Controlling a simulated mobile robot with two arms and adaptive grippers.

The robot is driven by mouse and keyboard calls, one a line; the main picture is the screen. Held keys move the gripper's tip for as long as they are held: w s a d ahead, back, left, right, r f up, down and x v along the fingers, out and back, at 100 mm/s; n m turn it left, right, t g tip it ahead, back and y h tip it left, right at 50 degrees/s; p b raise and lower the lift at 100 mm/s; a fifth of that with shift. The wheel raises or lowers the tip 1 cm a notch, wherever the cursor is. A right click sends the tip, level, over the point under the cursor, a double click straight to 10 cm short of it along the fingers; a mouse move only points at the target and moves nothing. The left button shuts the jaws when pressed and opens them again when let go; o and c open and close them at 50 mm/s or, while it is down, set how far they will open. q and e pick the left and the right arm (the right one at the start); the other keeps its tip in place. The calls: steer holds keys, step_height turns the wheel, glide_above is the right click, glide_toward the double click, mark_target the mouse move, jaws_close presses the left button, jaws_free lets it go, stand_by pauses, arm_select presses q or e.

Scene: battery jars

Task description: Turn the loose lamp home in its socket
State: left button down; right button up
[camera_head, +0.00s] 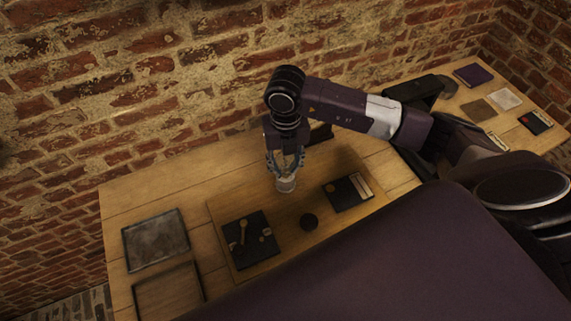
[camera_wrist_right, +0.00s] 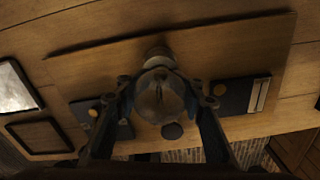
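The lamp (camera_wrist_right: 160,96) is a rounded clear glass bulb with a dark strip inside, in the middle of the right wrist view. It stands over a pale round socket (camera_wrist_right: 157,57), which also shows under my gripper in the head view (camera_head: 286,185). My right gripper (camera_head: 286,168) points down over it. In the right wrist view its two fingertips (camera_wrist_right: 159,86) flank the glass closely, one on each side. I cannot tell whether they touch it. The bulb's lower joint with the socket is largely hidden. My left gripper is not in view.
Two shallow trays (camera_head: 154,226) (camera_head: 137,284) lie at left. A brick wall (camera_head: 120,110) stands close behind.

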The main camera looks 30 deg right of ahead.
steer(key=o, duration=0.7)
steer(key=shift+c, duration=0.2)
step_height(320, 180, up, 12)
steer(key=shift+r, duration=0.1)
